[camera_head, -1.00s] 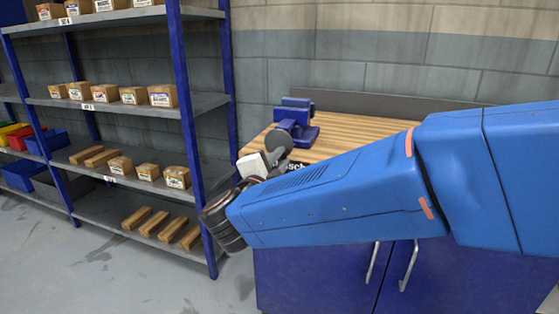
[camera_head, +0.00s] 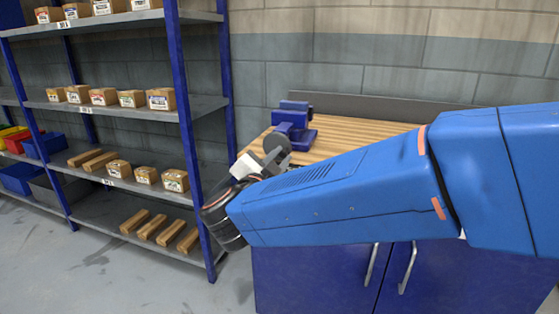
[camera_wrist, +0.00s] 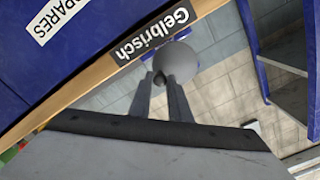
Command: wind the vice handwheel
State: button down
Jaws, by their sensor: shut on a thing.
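The blue vice (camera_head: 293,122) stands on the wooden bench top near its left end. Its round grey handwheel (camera_head: 277,147) faces the bench's front-left side. In the wrist view the handwheel (camera_wrist: 180,58) is a pale grey disc, with a small dark knob (camera_wrist: 160,80) on its lower-left part. My gripper (camera_wrist: 163,84) has its two grey fingers on either side of the knob, shut on it. In the head view my gripper (camera_head: 270,167) is at the lower edge of the wheel, partly hidden by my blue forearm.
The bench top (camera_head: 350,132) is bare behind my forearm, with a blue cabinet (camera_head: 310,275) below. A blue-framed shelf unit (camera_head: 190,140) with boxes and wooden blocks stands close to the left of my wrist. A block wall is behind.

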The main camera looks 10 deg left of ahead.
jog(key=shift+r+n, duration=0.25)
jog(key=shift+n, duration=0.55)
jog(key=shift+r+n, duration=0.15)
jog(key=shift+n, duration=0.45)
jog(key=c, duration=1.8)
grip_release()
jog(key=shift+o, duration=0.2)
